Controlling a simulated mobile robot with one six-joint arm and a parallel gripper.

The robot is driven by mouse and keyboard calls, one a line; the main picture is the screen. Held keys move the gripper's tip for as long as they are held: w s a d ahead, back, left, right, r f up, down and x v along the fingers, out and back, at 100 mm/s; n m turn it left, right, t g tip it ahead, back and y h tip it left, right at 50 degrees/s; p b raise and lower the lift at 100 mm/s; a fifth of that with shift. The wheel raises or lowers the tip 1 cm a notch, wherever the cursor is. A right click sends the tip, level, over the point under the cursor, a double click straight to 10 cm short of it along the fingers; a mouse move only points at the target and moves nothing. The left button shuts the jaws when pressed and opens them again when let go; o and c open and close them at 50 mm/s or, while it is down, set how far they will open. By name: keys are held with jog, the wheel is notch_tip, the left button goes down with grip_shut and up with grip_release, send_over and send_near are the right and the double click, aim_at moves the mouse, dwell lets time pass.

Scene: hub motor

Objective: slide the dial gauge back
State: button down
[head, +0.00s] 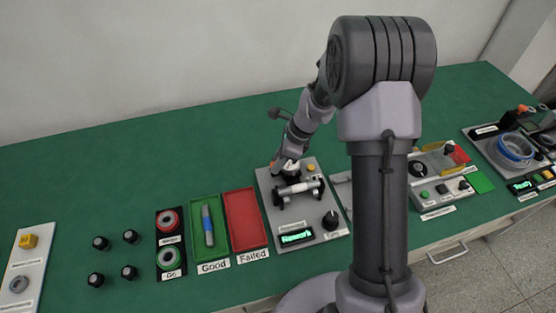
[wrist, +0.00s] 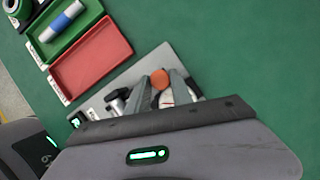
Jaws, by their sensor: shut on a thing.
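The dial gauge (head: 292,174) is on the grey measuring station (head: 264,189), above and behind a light shaft lying across two black supports (head: 299,188). It is mostly hidden by my gripper (head: 291,163), which reaches down on it from behind. In the wrist view my gripper (wrist: 162,92) has its two grey fingers on either side of the gauge's pale part (wrist: 166,98). A round orange piece (wrist: 160,79) shows between the fingers; I cannot tell what it belongs to. My gripper is shut on the dial gauge.
The table behind is clear.

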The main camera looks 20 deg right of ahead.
jog(key=c, duration=1.1)
grip_release()
jog(key=shift+w, duration=0.3)
jog(key=shift+c, duration=0.2)
jog(key=shift+s+r, duration=0.1)
jog(key=p+v, duration=0.6)
jog(key=v, duration=1.1)
jog(key=shift+d, duration=0.2)
jog(key=shift+s+r, duration=0.15)
